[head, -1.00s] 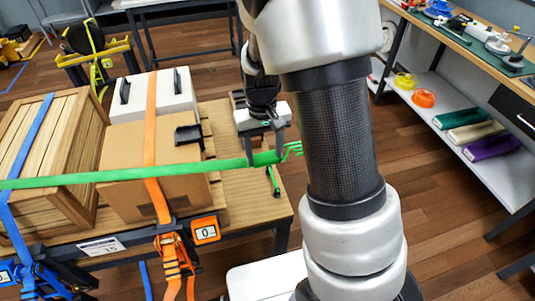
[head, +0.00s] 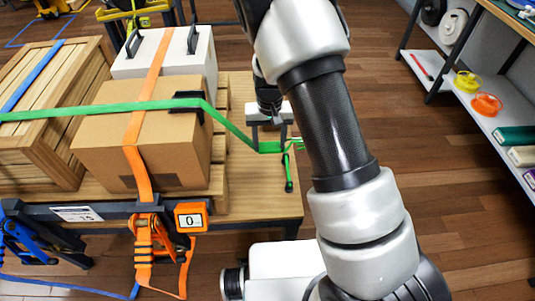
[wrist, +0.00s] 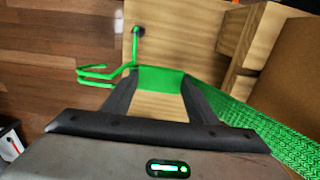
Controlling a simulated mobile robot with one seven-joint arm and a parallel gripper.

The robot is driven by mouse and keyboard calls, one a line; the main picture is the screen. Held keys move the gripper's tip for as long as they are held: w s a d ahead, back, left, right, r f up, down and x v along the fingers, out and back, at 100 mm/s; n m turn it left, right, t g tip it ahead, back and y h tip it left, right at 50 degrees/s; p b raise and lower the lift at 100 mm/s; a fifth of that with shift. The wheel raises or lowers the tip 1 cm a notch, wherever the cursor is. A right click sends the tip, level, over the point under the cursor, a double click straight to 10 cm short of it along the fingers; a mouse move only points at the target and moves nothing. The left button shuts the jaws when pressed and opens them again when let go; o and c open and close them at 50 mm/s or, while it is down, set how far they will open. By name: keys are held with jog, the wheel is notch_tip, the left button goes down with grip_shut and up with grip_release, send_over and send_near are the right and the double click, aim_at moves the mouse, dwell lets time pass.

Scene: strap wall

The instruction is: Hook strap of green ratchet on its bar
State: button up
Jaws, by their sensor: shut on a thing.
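A green strap (head: 151,104) runs over the wooden crate and the cardboard box (head: 140,135). It bends at the black corner protector (head: 190,108) and slopes down right to my gripper (head: 269,143). My gripper is shut on the strap's end, beside the box and above the wooden deck. In the wrist view the green webbing (wrist: 161,79) lies between the fingertips. A green wire hook (wrist: 95,76) sticks out to the left. A thin green rod with a dark end (head: 289,178) shows below the gripper; I cannot tell what it joins. I cannot pick out the green ratchet or its bar.
An orange strap (head: 137,160) crosses the box to an orange ratchet (head: 150,240). A blue ratchet (head: 25,240) hangs at the left of the dark front rail (head: 112,207). A white case (head: 170,62) stands behind the box. Shelving (head: 500,120) is at the right.

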jog(key=shift+w+a+f, duration=0.1)
jog(key=shift+a+f, duration=0.3)
jog(key=shift+f, duration=0.45)
jog(key=shift+f+b, duration=4.15)
jog(key=shift+f, duration=1.75)
jog(key=shift+a, duration=0.2)
jog(key=shift+a+f, duration=0.15)
jog(key=shift+a, duration=1.05)
jog(key=shift+a, duration=0.15)
jog(key=o, duration=1.2)
